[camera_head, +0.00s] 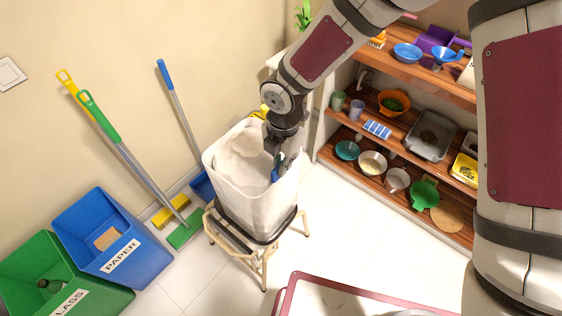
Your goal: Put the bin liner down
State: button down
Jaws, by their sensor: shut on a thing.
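My gripper (277,163) points down at the right side of a tall white bin (262,212), at the level of its rim. It is shut on the bin liner, of which little can be made out. A small blue piece (275,176) shows at the fingertips; I cannot tell whether it is part of the liner. Pale crumpled-looking material (238,160) fills the inside of the bin. The bin stands on a dark-seated stool (247,240) with pale legs. The gripper partly hides the bin's right rim.
Open shelves (400,150) with bowls and cups stand to the right. A blue paper bin (100,235) and a green glass bin (50,270) stand at the left, near brooms leaning on the wall. A red-edged table (340,285) is in front; white floor lies between.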

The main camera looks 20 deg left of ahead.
jog(key=shift+f, duration=0.25)
jog(key=c, duration=1.7)
grip_release()
jog(key=shift+o, duration=0.2)
jog(key=shift+r, duration=0.1)
notch_tip(320, 180, up, 12)
jog(key=b, duration=0.1)
jog(key=shift+d, duration=0.2)
